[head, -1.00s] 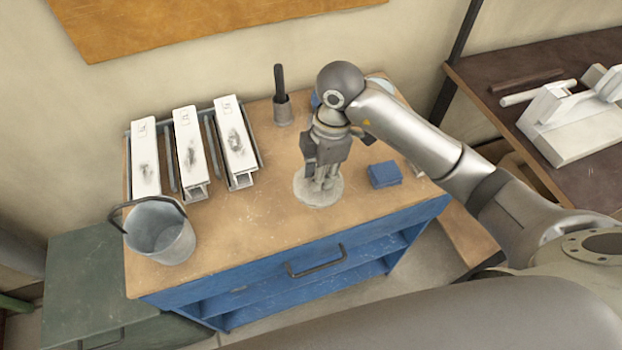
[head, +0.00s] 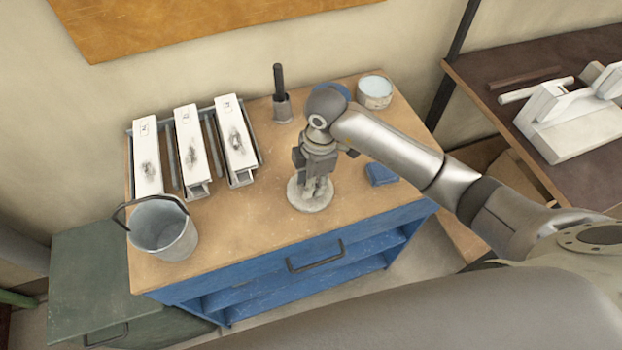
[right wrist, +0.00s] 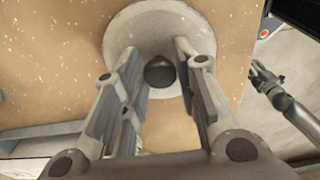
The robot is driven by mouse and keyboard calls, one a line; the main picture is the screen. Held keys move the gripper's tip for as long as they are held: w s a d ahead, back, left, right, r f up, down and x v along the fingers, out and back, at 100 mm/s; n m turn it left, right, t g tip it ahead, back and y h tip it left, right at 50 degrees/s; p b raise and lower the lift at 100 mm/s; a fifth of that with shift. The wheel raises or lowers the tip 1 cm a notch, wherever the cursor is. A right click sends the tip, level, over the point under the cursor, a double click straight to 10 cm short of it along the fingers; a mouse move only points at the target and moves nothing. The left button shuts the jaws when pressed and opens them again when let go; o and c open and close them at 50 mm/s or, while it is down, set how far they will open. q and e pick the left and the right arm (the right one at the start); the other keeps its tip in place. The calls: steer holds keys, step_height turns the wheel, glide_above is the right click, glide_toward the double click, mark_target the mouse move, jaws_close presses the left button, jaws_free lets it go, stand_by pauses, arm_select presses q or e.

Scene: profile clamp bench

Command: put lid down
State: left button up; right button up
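The lid (head: 308,196) is a round pale grey disc with a dark round knob. In the head view it is at the front middle of the wooden bench, under my right gripper (head: 318,180). In the right wrist view the lid (right wrist: 122,38) is below the fingers, with its knob between them. My left gripper is not in the head view; a small dark gripper (right wrist: 262,80), seemingly mine, shows at the right of the wrist view.
On the bench (head: 250,215) are a metal bucket (head: 175,243), several white profiles in a rack (head: 260,160), a dark-handled tool in a cup (head: 282,108), an open pale tin (head: 375,96) and a blue block (head: 381,174). The front edge is close to the lid.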

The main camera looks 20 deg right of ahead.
steer(key=shift+o, duration=1.1)
steer(key=shift+r, duration=0.1)
step_height(320, 180, up, 12)
steer(key=d+b, duration=0.1)
steer(key=shift+d+b, duration=0.25)
steer(key=shift+b, duration=0.05)
